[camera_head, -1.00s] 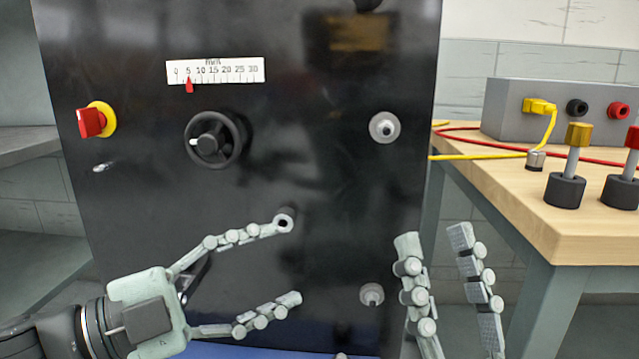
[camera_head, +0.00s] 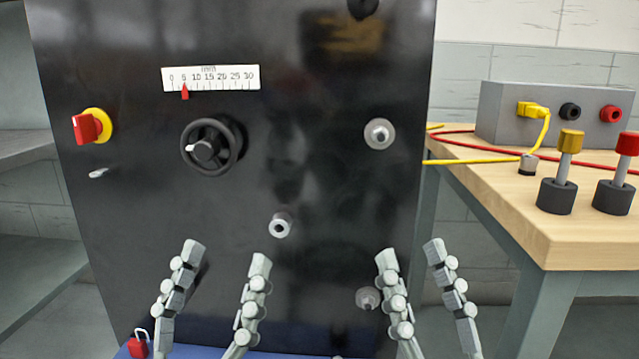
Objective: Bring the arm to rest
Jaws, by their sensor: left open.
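My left gripper (camera_head: 227,252) is open and empty at the bottom of the head view, its two fingers pointing up in front of the black panel (camera_head: 300,190). My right gripper (camera_head: 409,250) is to its right, its fingers also pointing up and spread apart with nothing between them. Both grippers' palms and the arms are out of the picture. The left gripper is below the black handwheel (camera_head: 212,147) and apart from it in the picture. A round silver fitting (camera_head: 280,225) on the panel shows between the two grippers, a little above the fingertips.
The panel carries a scale (camera_head: 211,78) with a red pointer near 5 and a red-yellow switch (camera_head: 93,126). A red padlock (camera_head: 138,346) is at the lower left. At right, a wooden table (camera_head: 560,235) bears a grey box (camera_head: 550,115), cables and two knobbed plugs.

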